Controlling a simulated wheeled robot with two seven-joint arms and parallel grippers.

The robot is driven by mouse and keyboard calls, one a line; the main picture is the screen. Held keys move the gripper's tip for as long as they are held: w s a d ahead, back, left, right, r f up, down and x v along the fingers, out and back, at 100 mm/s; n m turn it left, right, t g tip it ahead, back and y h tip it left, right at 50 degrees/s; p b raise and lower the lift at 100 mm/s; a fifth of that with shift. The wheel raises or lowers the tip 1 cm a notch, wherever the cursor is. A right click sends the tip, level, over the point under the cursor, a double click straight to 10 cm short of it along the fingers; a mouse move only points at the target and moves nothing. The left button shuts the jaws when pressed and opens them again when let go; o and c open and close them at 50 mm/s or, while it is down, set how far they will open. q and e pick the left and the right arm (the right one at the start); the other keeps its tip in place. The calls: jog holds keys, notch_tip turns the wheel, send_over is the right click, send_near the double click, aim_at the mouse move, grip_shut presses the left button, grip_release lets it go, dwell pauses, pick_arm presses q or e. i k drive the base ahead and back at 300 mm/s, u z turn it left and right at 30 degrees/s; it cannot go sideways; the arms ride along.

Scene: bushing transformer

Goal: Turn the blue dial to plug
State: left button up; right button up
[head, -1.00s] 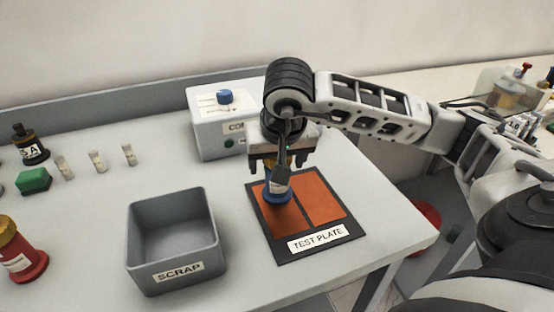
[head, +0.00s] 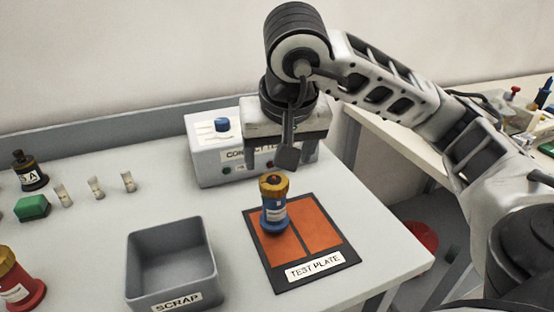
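The blue dial (head: 222,125) sits on the sloped top of a white control box (head: 205,152) at the back of the table. Marks beside the dial are too small to read. My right gripper (head: 279,165) is open and empty, raised above the table in front of the box's right part. It is to the right of the dial and apart from it, and hides part of the box's front. A blue bushing with a brass top (head: 274,205) stands upright on the left orange pad of the test plate (head: 318,268), below the gripper. My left gripper is not in view.
A grey scrap bin (head: 170,262) stands at the front middle. A red bushing (head: 15,282), a green block (head: 32,207), a black bushing (head: 30,172) and several small pale parts (head: 96,187) are at the left. The table between them and the box is clear.

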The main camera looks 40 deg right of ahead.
aim_at(222, 123)
jog(key=k, duration=1)
